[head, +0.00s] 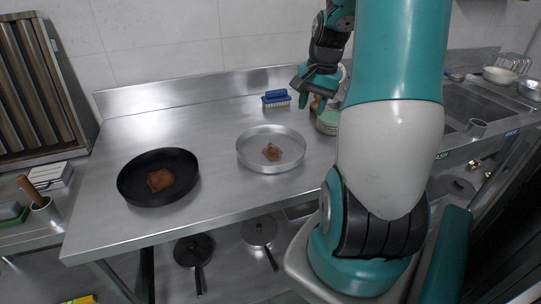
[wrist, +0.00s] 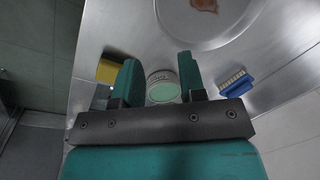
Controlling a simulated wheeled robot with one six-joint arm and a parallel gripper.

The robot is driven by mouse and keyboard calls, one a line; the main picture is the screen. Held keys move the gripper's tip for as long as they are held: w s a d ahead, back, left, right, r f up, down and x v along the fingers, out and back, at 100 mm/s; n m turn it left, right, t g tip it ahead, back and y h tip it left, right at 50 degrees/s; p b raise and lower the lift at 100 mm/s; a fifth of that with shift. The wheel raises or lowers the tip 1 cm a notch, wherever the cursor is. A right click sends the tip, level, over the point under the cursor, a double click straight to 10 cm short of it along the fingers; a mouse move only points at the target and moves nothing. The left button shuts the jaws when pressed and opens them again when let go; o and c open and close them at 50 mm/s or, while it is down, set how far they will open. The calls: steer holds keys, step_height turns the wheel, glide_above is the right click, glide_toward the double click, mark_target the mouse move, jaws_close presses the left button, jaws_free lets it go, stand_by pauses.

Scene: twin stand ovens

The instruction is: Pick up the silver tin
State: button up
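The silver tin (head: 287,162) is a round, shallow, shiny pan on the steel counter, with a brown piece (head: 271,152) lying inside. In the wrist view the tin (wrist: 222,30) is at the top, cut off by the frame edge, beyond my fingertips. My gripper (head: 309,97) is up and to the right of the tin in the head view, apart from it. In the wrist view my gripper (wrist: 158,72) has its two teal fingers spread. A round pale container with a green top (wrist: 163,90) shows between them; I cannot tell whether they touch it.
A black pan (head: 185,183) with another brown piece sits on the counter's left. A blue brush (head: 276,98) lies behind the tin, and the container (head: 328,120) stands to its right. A yellow thing (wrist: 107,71) is beside my left finger. Bare counter surrounds the tin.

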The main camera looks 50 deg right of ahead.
glide_above(303, 154)
steer(key=f, duration=1.1)
steer(key=shift+s+p, duration=0.3)
steer(key=shift+p, duration=0.05)
steer(key=shift+w+f+p, duration=0.25)
steer(key=shift+f+p, duration=0.05)
steer(key=shift+f, duration=1.35)
steer(key=shift+w+f+p, duration=0.2)
steer(key=shift+f+p, duration=0.1)
steer(key=shift+f, duration=1.3)
jaws_close()
